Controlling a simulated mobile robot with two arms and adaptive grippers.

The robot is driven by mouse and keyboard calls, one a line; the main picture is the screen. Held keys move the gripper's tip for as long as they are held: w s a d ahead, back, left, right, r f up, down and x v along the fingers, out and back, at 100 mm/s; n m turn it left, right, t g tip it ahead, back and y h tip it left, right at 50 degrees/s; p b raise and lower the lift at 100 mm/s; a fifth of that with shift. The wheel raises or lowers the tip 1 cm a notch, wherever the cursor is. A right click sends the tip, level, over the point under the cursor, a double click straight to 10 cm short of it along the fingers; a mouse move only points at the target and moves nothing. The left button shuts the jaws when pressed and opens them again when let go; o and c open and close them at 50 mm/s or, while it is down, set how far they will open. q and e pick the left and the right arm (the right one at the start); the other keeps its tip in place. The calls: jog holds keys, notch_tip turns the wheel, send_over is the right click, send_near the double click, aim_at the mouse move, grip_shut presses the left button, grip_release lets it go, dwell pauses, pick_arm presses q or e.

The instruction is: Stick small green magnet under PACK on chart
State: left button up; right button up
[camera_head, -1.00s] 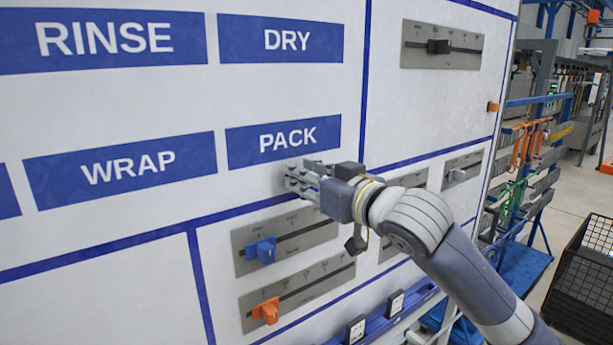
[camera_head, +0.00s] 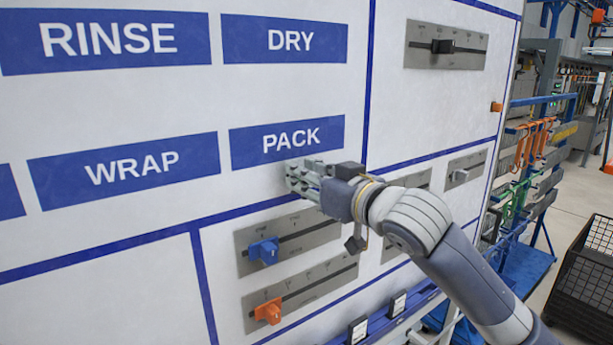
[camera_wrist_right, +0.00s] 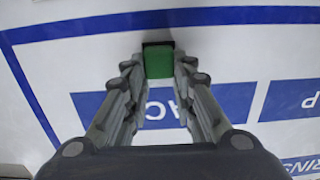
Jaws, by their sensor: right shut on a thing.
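The chart (camera_head: 130,225) is a white upright board with blue labels. The blue PACK label (camera_head: 287,140) is in its middle. My right gripper (camera_head: 292,177) is at the board just below the PACK label. In the right wrist view, the right gripper (camera_wrist_right: 159,75) is shut on the small green magnet (camera_wrist_right: 159,62), which sits between its fingertips with a dark edge at its far end. The PACK label (camera_wrist_right: 155,108) is partly hidden there behind the fingers. I cannot tell whether the magnet touches the board. In the head view the magnet is hidden by the gripper. My left gripper is not in view.
Slider panels with a blue knob (camera_head: 264,250) and an orange knob (camera_head: 268,312) are below the gripper. The WRAP label (camera_head: 125,170) is to the left. A black mesh bin (camera_head: 585,280) stands on the floor at right. The white area under WRAP is clear.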

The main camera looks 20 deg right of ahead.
jog(key=o, duration=1)
jog(key=shift+s+r, duration=0.1)
jog(key=shift+s+d, duration=0.1)
